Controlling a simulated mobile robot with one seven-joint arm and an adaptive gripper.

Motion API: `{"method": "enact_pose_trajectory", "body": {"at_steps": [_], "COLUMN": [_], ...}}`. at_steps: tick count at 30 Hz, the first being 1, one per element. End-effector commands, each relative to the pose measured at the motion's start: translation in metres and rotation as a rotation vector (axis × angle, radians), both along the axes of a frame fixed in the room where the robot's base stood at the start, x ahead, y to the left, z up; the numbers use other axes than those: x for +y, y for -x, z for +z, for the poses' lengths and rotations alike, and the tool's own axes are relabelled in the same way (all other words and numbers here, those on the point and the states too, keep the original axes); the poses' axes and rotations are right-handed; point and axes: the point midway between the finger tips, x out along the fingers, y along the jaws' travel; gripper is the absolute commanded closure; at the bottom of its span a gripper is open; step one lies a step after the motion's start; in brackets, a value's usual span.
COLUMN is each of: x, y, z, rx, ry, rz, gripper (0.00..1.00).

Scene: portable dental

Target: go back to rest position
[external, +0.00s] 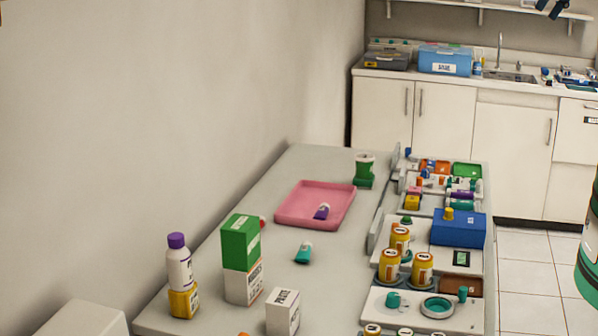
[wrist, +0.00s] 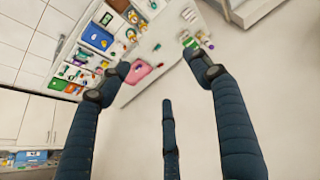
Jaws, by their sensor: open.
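My gripper (wrist: 158,62) shows in the wrist view with its dark blue segmented fingers spread wide and nothing between them. It is open and empty, high above the room and apart from the table (external: 235,318). Beyond the fingers, the wrist view shows the pink tray (wrist: 139,73) and the blue box (wrist: 96,37) from a tilted angle. In the external view, I cannot make out my gripper with certainty; dark shapes (external: 552,8) show at the top right edge.
On the table are a pink tray (external: 285,216) holding a small purple-and-white item (external: 321,211), a green box (external: 240,242) on a white box, a purple-capped bottle (external: 179,262) and trays of dental supplies at right. A counter (external: 400,74) with a sink stands behind. Floor (external: 528,265) is clear.

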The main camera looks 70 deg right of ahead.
Motion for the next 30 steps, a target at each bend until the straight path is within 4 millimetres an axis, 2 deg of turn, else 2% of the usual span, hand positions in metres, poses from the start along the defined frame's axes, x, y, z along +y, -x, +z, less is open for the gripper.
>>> {"method": "enact_pose_trajectory", "body": {"at_steps": [1, 21, 25, 30], "x": [0.000, 0.000, 0.000, 0.000], "y": [0.000, 0.000, 0.000, 0.000], "z": [-0.012, -0.133, -0.151, -0.165], "rx": [0.000, 0.000, 0.000, 0.000], "ry": [0.000, 0.000, 0.000, 0.000], "rz": [0.000, 0.000, 0.000, 0.000], "gripper": [0.37, 0.37, 0.37, 0.37]}}
